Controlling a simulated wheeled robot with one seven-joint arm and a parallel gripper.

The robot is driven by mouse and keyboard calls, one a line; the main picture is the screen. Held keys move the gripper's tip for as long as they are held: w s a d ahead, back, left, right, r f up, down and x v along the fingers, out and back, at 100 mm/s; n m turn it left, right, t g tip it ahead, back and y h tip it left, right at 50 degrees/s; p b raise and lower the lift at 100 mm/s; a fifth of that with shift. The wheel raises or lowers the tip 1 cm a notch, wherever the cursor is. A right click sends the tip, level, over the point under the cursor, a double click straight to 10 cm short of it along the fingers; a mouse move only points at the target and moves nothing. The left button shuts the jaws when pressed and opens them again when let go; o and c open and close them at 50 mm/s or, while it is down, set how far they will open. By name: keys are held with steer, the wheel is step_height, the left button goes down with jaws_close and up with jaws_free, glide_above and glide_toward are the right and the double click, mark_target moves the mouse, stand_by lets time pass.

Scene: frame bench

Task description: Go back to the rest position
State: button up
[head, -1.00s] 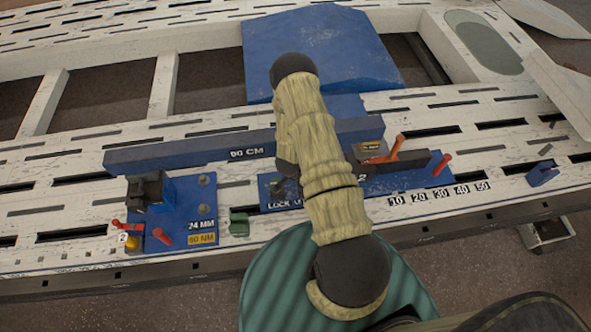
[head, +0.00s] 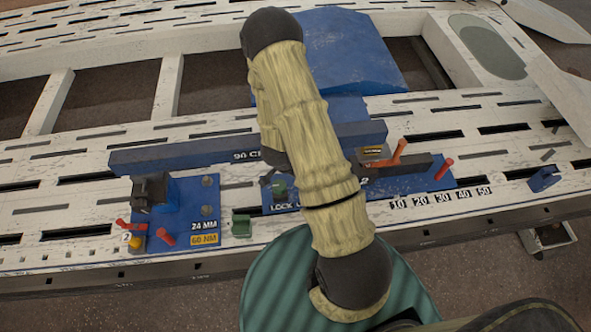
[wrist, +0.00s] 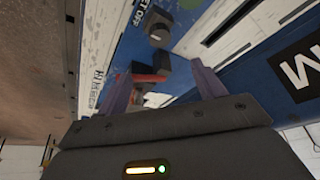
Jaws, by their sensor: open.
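My gripper (wrist: 160,70) shows in the wrist view with its two purple fingers apart and nothing seen held between them. Beyond the fingers are dark fittings (wrist: 148,70) with a red part on the blue panel; how far off they are I cannot tell. In the head view my arm with its tan sleeve rises across the middle, and my gripper is hidden behind it.
The white slotted bench (head: 80,225) fills the view. A long blue-grey bar (head: 190,157) lies across it. An orange lever (head: 393,154) stands right of my arm, a blue fixture plate (head: 190,225) at left. A small green block (head: 241,225) sits beside that plate.

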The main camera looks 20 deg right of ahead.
stand_by(0.4)
steer(key=a+r+n+t+y+p, duration=0.1)
steer(key=a+r+n+y+p, duration=0.15)
steer(key=r, duration=0.75)
steer(key=a+r+n+y+p, duration=0.1)
steer(key=a+r+n+p, duration=0.25)
steer(key=r, duration=0.65)
steer(key=s+r+n+p, duration=0.2)
steer(key=s+r, duration=0.3)
steer(key=r, duration=0.4)
steer(key=s+a+r+n+p, duration=0.1)
steer(key=s+r+n, duration=0.3)
steer(key=r, duration=0.5)
steer(key=shift+s+a+r+p, duration=0.15)
steer(key=shift+s+p, duration=0.2)
steer(key=shift+p, duration=0.55)
